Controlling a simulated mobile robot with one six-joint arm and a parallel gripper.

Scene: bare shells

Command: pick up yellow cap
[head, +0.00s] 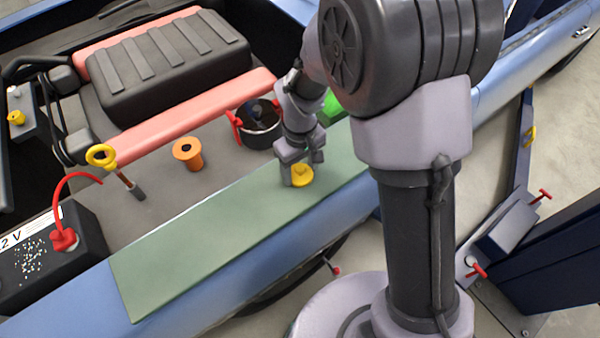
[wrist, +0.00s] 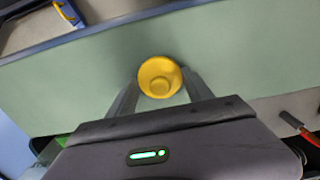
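The yellow cap (head: 301,175) sits on the green mat (head: 200,240) along the car's edge, below my gripper (head: 301,165). In the wrist view the round yellow cap (wrist: 159,77) lies between the two fingers of my gripper (wrist: 160,80), one on its left and one on its right. The fingers are spread apart, with their tips close to the cap's sides. I cannot tell whether they touch it. The cap appears to rest on the mat.
An orange flanged part (head: 188,153), a yellow-ringed dipstick (head: 102,156) and a black pot with red handles (head: 260,125) stand behind the mat. A battery with a red cable (head: 65,238) is at left. The mat left of my gripper is clear.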

